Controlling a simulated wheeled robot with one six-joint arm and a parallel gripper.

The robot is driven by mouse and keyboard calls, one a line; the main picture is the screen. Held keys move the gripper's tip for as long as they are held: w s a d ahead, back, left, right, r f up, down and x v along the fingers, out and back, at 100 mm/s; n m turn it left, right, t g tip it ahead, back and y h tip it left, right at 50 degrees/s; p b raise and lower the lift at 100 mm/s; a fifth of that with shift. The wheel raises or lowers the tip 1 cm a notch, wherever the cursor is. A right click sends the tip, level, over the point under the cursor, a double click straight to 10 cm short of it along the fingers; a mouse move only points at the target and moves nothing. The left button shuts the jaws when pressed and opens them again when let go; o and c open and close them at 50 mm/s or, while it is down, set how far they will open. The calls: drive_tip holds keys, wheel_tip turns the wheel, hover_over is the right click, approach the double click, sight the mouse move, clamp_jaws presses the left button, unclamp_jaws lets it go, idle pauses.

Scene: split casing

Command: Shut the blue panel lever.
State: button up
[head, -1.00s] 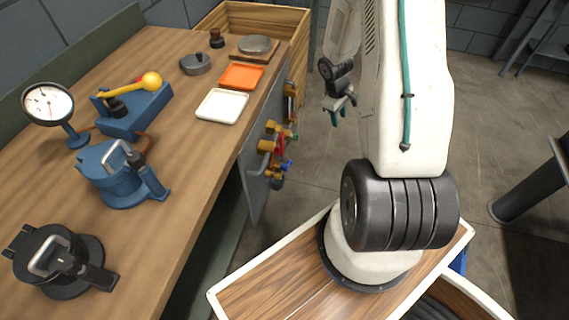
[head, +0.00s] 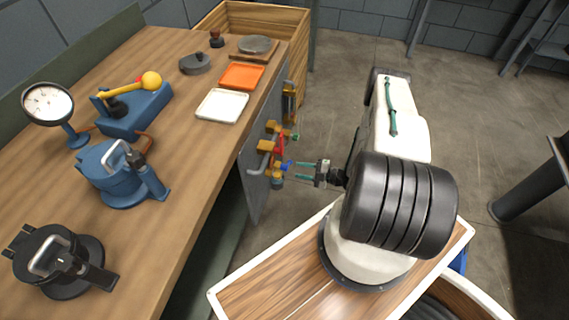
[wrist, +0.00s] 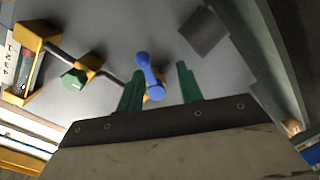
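The blue panel lever (wrist: 150,76) is a short blue handle with rounded ends on a brass valve body, mounted on the grey panel. In the head view the lever (head: 286,166) is small, low on the panel at the bench's side. My gripper (head: 299,170) is close in front of it, its green fingers pointing at the panel. In the wrist view my gripper (wrist: 160,88) is open, with the blue lever seen between and beyond the fingertips. I cannot tell whether the fingers touch it.
The panel (head: 258,190) also carries a red handle (head: 280,143), a green knob (wrist: 73,79), brass fittings and a grey pipe. A gauge (head: 48,104), blue fixtures, a black fixture and trays stand on the wooden bench (head: 150,235). Open floor lies right of the panel.

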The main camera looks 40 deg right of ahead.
sight(287, 165)
drive_tip(key=w+a+r+n, duration=0.1)
drive_tip(key=w+a+r, duration=0.1)
drive_tip(key=w+a, duration=0.2)
drive_tip(key=shift+w+a+t+y, duration=0.4)
drive_tip(key=shift+w, duration=0.75)
clamp_jaws()
